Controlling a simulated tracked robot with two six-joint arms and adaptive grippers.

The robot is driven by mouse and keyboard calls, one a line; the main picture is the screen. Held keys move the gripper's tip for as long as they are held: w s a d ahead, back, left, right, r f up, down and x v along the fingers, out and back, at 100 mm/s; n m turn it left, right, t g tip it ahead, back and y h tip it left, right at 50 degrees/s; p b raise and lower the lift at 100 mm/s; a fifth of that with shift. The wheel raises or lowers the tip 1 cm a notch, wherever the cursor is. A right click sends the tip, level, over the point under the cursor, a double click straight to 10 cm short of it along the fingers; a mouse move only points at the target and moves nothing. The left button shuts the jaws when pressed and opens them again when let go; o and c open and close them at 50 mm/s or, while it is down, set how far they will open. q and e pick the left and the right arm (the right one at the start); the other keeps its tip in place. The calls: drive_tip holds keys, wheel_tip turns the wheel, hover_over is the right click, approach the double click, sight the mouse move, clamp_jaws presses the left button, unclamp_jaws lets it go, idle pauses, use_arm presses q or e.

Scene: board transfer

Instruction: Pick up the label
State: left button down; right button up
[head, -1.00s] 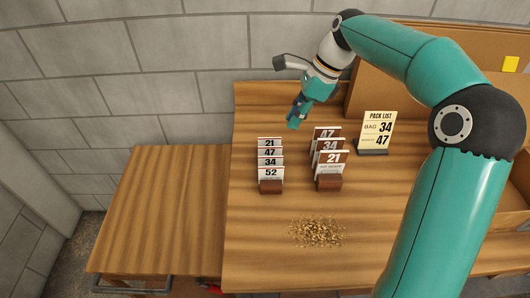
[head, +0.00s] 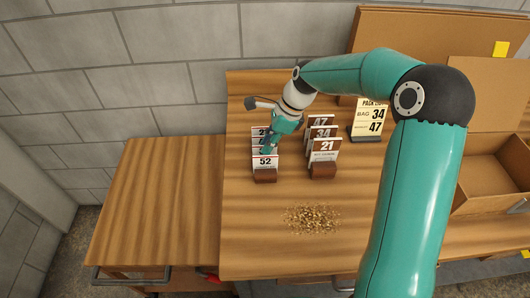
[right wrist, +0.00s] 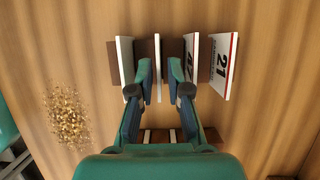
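The left rack holds upright number labels. In the head view the 52 label (head: 265,162) is at its front, and my right gripper (head: 267,148) partly covers those behind it. In the right wrist view a white label (right wrist: 157,72), seen nearly edge-on, stands between the two fingers of my right gripper (right wrist: 160,70). Its place matches the 34 label, second from the front. The fingers are open around it, with gaps on both sides. The 47 label (right wrist: 190,65) and 21 label (right wrist: 225,66) are to the right. My left gripper is not in view.
A second rack with 47, 34 and 21 (head: 324,150) stands close to the right. A pack list sign (head: 368,119) reads bag 34, 47. A pile of chips (head: 312,219) lies in front. An open cardboard box (head: 490,175) is at the right. The left table (head: 155,205) is clear.

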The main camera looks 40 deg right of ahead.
drive_tip(key=shift+x, duration=1.55)
clamp_jaws()
drive_tip(key=shift+r, duration=0.2)
